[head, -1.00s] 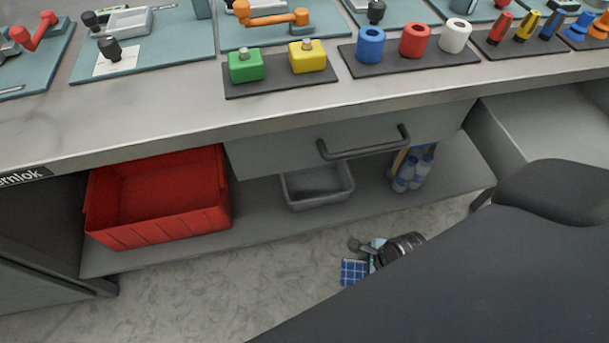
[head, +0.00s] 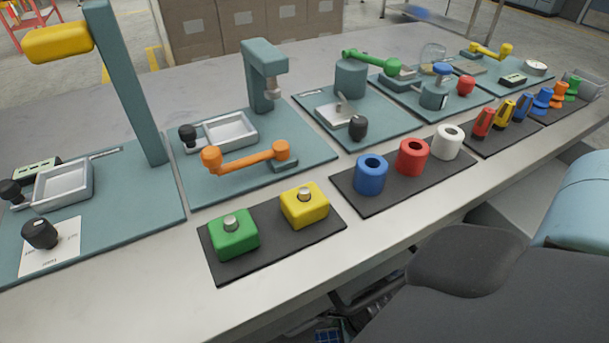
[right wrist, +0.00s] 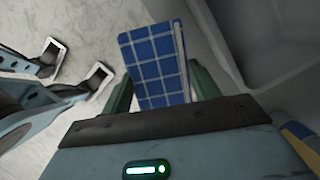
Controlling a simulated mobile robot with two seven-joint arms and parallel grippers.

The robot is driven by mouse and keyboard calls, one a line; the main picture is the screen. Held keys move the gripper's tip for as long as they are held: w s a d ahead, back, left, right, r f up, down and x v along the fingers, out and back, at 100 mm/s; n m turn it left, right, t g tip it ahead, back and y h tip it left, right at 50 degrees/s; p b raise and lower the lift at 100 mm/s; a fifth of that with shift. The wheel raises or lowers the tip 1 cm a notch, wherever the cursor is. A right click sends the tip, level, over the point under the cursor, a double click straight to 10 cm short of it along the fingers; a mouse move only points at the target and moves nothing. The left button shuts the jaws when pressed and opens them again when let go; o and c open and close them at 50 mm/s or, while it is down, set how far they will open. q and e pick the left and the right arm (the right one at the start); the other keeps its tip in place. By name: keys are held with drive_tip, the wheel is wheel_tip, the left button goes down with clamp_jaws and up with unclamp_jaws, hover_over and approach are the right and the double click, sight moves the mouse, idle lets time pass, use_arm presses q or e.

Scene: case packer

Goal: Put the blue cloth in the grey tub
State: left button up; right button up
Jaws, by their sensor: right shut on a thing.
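The blue cloth (right wrist: 155,60), a folded checked piece with pale lines, is held between the two fingers of my right gripper (right wrist: 160,92) in the right wrist view. A bit of it also shows at the bottom edge of the head view (head: 327,335). A grey wall and rim, seemingly of the grey tub (right wrist: 262,75), is at the right of the wrist view, beside the cloth and apart from it. The tub is hidden in the head view. Another gripper, my left (right wrist: 75,72), is open and empty at the left of the wrist view, over the floor.
The bench top carries a green block (head: 234,236), a yellow block (head: 305,207) and several fixtures. Its front edge overhangs the shelf area. A yellow and blue item (right wrist: 302,140) is at the lower right of the wrist view. Pale floor lies at the left.

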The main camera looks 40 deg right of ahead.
use_arm(q)
wheel_tip(320, 180, down, 6)
drive_tip(key=b, duration=0.6)
drive_tip(key=shift+s+a+f+g, duration=0.15)
drive_tip(key=shift+s+a+g, duration=0.15)
drive_tip(key=shift+a, duration=0.15)
use_arm(e)
drive_tip(key=w+d+f, duration=0.1)
drive_tip(key=w+d, duration=0.1)
drive_tip(key=w, duration=0.6)
drive_tip(key=w+d+f, duration=0.1)
drive_tip(key=w+d, duration=0.1)
drive_tip(key=w, duration=0.6)
drive_tip(key=shift+w+f, duration=0.15)
drive_tip(key=shift+f, duration=0.1)
wheel_tip(320, 180, down, 5)
drive_tip(key=b, duration=0.2)
drive_tip(key=shift+r+b, duration=0.1)
drive_tip(key=shift+b, duration=0.3)
use_arm(q)
drive_tip(key=f, duration=0.1)
drive_tip(key=s+f, duration=0.1)
drive_tip(key=f, duration=0.1)
drive_tip(key=shift+s, duration=0.2)
use_arm(e)
drive_tip(key=shift+r, duration=0.1)
use_arm(q)
drive_tip(key=shift+w, duration=0.25)
use_arm(e)
drive_tip(key=shift+f, duration=0.45)
